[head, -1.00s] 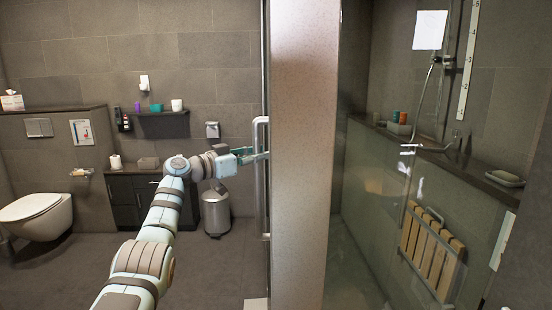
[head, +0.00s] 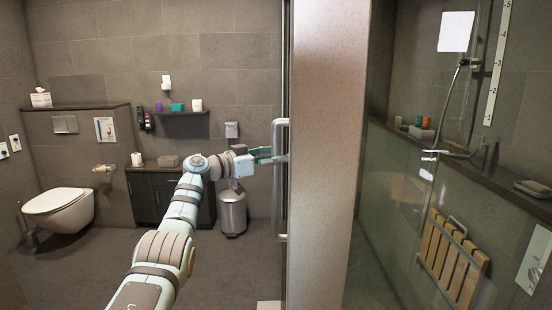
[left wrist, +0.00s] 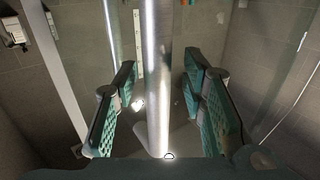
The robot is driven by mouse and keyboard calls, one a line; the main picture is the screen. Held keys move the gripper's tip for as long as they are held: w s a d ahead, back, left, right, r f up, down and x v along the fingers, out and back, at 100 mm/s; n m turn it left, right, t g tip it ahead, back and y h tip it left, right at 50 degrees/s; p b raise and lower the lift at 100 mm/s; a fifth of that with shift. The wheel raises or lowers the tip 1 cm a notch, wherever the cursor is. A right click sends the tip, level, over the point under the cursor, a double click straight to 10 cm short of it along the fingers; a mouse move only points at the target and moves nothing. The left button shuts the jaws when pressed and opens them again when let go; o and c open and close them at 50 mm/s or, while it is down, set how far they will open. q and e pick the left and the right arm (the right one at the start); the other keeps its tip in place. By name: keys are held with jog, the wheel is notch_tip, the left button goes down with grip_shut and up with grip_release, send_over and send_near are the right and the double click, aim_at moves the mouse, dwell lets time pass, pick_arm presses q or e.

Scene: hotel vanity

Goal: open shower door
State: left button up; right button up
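The shower door is seen nearly edge-on in the head view, with a long upright metal handle (head: 278,205) on its near side. In the left wrist view the handle (left wrist: 157,85) is a bright bar running between my two fingers. My left gripper (head: 270,155) is at the upper part of the handle, and it also shows in the left wrist view (left wrist: 160,72). Its teal fingers are spread, one on each side of the bar, with a visible gap on both sides. My right gripper is not in view.
A thick pillar-like wall edge (head: 325,150) stands right of the handle. Behind glass are a wooden slatted seat (head: 450,260) and a shelf. A bin (head: 232,212), a dark cabinet (head: 150,195) and a toilet (head: 60,208) stand at the back left. Floor on the left is open.

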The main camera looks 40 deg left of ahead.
pick_arm(q)
jog(key=v, duration=1.2)
jog(key=shift+w, duration=0.1)
